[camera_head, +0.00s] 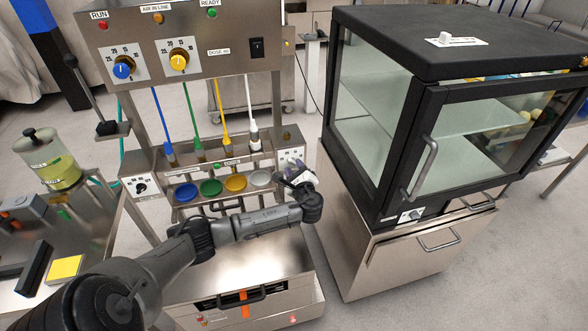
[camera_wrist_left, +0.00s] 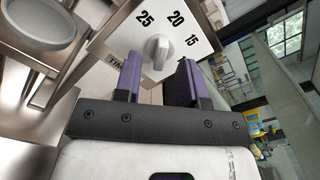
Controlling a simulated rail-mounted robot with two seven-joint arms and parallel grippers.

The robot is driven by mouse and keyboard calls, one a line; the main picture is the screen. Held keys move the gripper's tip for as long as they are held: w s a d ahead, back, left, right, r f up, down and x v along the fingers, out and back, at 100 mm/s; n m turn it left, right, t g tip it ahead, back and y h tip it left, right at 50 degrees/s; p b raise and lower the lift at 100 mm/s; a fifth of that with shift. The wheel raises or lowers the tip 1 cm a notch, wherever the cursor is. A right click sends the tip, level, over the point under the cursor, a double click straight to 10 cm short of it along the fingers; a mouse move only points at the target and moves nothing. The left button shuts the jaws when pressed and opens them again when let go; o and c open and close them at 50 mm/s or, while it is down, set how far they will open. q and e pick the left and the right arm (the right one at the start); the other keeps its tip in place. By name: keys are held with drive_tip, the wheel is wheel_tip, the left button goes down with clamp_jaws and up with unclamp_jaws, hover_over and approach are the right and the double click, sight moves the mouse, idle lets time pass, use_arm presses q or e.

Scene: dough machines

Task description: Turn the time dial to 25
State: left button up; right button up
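The time dial (camera_wrist_left: 158,48) is a pale grey knob on a white plate (camera_wrist_left: 122,45) marked 25, 20 and 15, with a partly covered "TIM…" label. In the head view its plate (camera_head: 289,155) sits on the right end of the steel dispenser and is mostly hidden by my gripper. My left gripper (camera_wrist_left: 160,72) is open, with purple fingers. One finger is on each side of the knob's lower end. I cannot tell whether they touch it. The knob's exact pointing is hard to read. My right gripper is not in view.
Coloured cups (camera_head: 211,187) sit in a row left of my gripper. A similar dial (camera_head: 141,187) is on the dispenser's left end. Blue (camera_head: 123,67) and yellow (camera_head: 179,61) dials are on the upper panel. A black glass-doored cabinet (camera_head: 372,90) stands close on the right.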

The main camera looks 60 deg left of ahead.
use_arm(q)
drive_tip(key=shift+x, duration=0.8)
drive_tip(key=shift+c, duration=0.3)
clamp_jaws()
